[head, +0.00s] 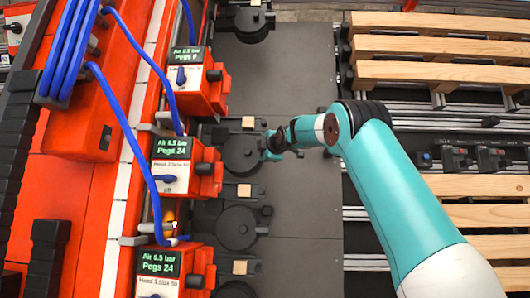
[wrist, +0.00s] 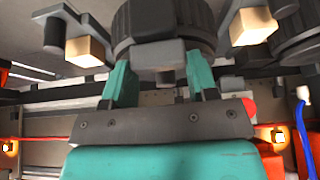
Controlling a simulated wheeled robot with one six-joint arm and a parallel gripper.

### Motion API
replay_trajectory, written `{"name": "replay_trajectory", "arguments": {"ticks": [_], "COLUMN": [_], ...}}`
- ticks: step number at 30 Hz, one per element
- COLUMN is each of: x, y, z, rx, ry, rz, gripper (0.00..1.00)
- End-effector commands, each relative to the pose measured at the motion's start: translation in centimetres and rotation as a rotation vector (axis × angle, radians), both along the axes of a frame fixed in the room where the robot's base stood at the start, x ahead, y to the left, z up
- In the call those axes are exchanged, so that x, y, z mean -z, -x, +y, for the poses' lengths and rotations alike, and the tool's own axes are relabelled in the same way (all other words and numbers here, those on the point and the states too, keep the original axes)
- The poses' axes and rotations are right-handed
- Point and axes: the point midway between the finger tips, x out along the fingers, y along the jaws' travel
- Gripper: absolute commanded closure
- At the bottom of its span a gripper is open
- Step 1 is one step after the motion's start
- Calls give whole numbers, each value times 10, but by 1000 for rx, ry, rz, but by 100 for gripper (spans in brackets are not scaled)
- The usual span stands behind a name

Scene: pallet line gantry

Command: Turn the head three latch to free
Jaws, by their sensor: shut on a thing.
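My gripper (head: 270,146) is at the right edge of a round dark disc (head: 239,156), in the row of the middle orange head box (head: 203,172). In the wrist view my gripper (wrist: 160,78) has its teal fingers on both sides of a grey block (wrist: 158,53), shut on it. The block sits at the rim of a round dark ribbed part (wrist: 160,18), and I take it to be the latch. Its lock position cannot be told. The box displays are partly readable, but which one is head three is not clear.
More discs stand in the same row, one nearer (head: 238,228) and one farther (head: 251,24). Small tan blocks on brackets (wrist: 84,50) flank the held block. Blue hoses (head: 125,110) run over the orange machine at left. Wooden pallets (head: 440,70) lie at right.

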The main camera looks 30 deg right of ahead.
Motion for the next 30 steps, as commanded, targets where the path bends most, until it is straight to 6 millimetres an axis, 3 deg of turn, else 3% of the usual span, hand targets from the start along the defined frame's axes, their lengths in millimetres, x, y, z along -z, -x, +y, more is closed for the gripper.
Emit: {"name": "replay_trajectory", "arguments": {"ticks": [7, 8, 9, 22, 30], "x": [1, 1, 1, -3, -24], "y": [0, 0, 0, 10, 61], "z": [1, 1, 1, 0, 5], "rx": [-3, -3, -3, 0, 0], "ry": [2, 2, 2, 1, 1], "rz": [3, 3, 2, -1, -3], "gripper": [70, 44, 36, 36, 36]}}
